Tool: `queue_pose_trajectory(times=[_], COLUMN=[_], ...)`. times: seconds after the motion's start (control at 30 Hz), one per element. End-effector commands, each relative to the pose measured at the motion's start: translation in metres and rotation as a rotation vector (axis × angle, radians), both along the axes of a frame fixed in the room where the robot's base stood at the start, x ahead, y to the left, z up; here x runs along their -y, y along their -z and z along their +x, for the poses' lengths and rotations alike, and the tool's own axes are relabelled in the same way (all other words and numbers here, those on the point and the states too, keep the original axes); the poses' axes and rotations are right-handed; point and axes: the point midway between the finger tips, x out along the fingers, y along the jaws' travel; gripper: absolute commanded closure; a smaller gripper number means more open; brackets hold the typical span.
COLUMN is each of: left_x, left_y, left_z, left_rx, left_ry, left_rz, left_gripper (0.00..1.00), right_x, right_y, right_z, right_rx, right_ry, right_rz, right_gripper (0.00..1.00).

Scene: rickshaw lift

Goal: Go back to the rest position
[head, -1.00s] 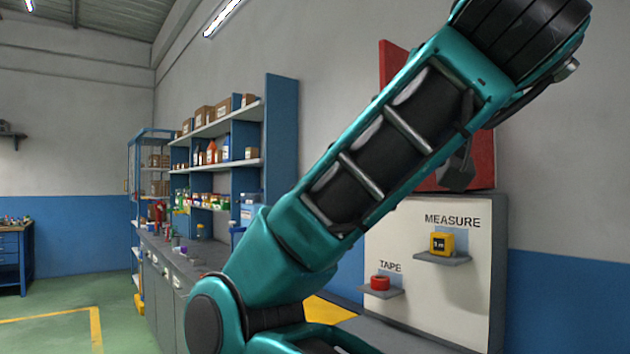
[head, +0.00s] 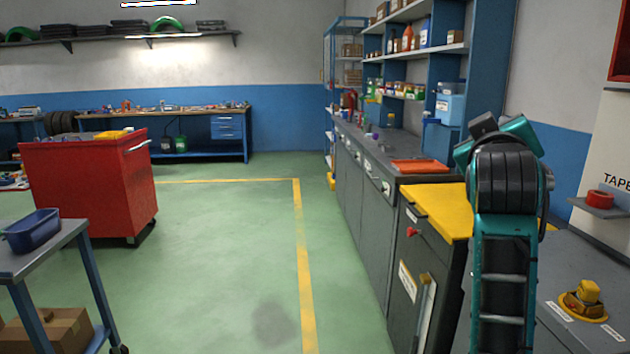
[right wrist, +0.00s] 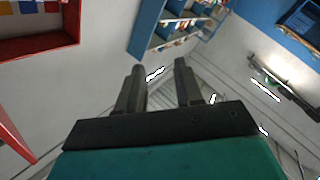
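My right gripper (right wrist: 159,68) shows in the right wrist view with its two dark fingers apart and nothing between them. It points up toward the ceiling, with the wall and shelves behind it. In the head view my teal and black right arm stands folded upright at the right, in front of the workbench. Its gripper cannot be made out clearly there. My left arm and left gripper are in neither view.
A grey workbench (head: 372,220) with a yellow top section (head: 437,208) and an orange tray (head: 420,166) runs along the right. A red tool cart (head: 90,185) stands left. A small table with a blue bin (head: 32,230) is at near left. The green floor (head: 225,235) between is clear.

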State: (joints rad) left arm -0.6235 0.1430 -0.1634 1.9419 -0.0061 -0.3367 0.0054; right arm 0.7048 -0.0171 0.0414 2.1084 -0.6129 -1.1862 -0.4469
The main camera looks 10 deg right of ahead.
Motion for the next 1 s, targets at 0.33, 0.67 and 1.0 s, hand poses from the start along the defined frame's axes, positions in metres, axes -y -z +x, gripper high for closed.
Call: queue_pose_trajectory(times=[0.33,0.67,1.0], left_x=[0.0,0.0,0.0], left_y=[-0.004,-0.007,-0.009], left_z=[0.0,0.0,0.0], left_rx=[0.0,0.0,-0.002], left_ry=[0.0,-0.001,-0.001], left_rz=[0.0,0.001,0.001], left_gripper=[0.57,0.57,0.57], right_x=[-0.068,-0.13,-0.161], right_y=[0.23,0.432,0.518], right_z=[0.017,-0.094,-0.212], right_rx=[-0.233,-0.444,-0.555], right_ry=[-0.325,-0.548,-0.587], right_rz=[0.079,0.396,0.682], right_gripper=[0.65,0.65,0.65])
